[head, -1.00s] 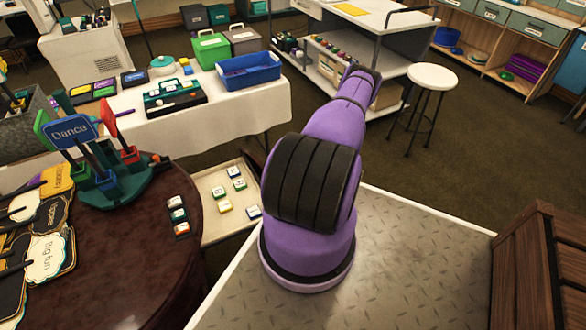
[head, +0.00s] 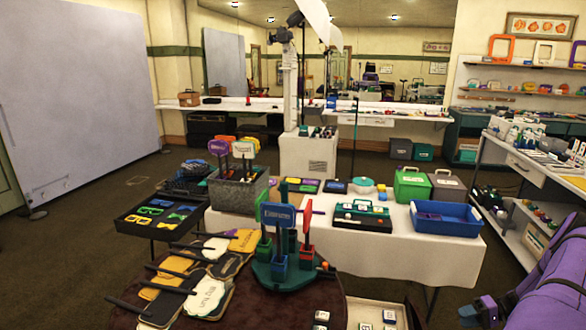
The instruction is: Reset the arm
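My purple arm (head: 556,275) shows only in part, at the lower right edge of the head view. A ribbed dark cover wraps part of it. The rest of the arm runs out of the picture. My gripper is not in view, so whether it is open, shut or holding something is hidden.
A round dark table at the front holds a green stand with a blue sign (head: 278,215) and several prop signs (head: 207,297). Behind it, a white-clothed table holds a blue bin (head: 445,218) and a green box (head: 411,186). Open floor (head: 60,265) lies at left.

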